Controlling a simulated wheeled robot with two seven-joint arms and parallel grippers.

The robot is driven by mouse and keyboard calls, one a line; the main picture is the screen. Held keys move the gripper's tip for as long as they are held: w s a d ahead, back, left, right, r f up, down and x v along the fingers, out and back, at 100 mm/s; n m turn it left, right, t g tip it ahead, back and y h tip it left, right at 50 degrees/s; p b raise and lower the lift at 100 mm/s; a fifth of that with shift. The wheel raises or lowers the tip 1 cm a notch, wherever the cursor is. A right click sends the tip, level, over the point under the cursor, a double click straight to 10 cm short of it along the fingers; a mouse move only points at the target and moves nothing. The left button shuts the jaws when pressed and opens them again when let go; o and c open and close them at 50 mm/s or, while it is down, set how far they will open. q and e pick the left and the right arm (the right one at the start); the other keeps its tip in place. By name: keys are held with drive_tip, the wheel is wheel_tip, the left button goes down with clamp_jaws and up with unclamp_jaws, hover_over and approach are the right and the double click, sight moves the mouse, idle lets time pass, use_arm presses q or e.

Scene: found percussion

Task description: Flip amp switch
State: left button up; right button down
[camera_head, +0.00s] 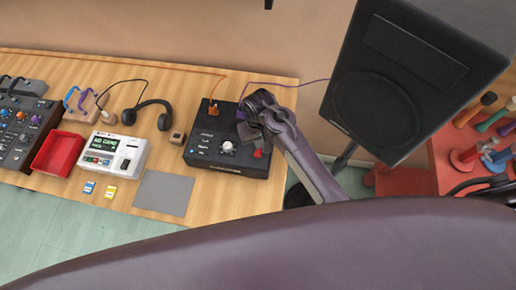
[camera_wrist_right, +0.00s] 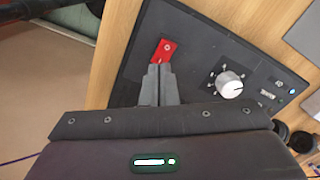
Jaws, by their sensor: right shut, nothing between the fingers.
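The amp (camera_head: 203,152) is a black box near the right end of the wooden table, with a light round knob (camera_head: 228,147) on its top. Its red switch (camera_head: 257,154) sits at the right front corner in the head view. My right gripper (camera_head: 249,130) is over the right side of the amp. In the right wrist view the shut, empty fingertips (camera_wrist_right: 159,70) are right beside the red switch (camera_wrist_right: 164,50), and the knob (camera_wrist_right: 229,84) is to their right. I cannot tell whether the fingertips touch the switch. My left gripper is not in view.
A black speaker (camera_head: 395,85) on a stand is right of the table. Left of the amp are a grey mat (camera_head: 163,194), a small box (camera_head: 177,136), headphones (camera_head: 150,106), a white device (camera_head: 114,154) and a red tray (camera_head: 59,154). Cables run along the table's back.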

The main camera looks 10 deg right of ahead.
drive_tip(key=shift+r, duration=2.35)
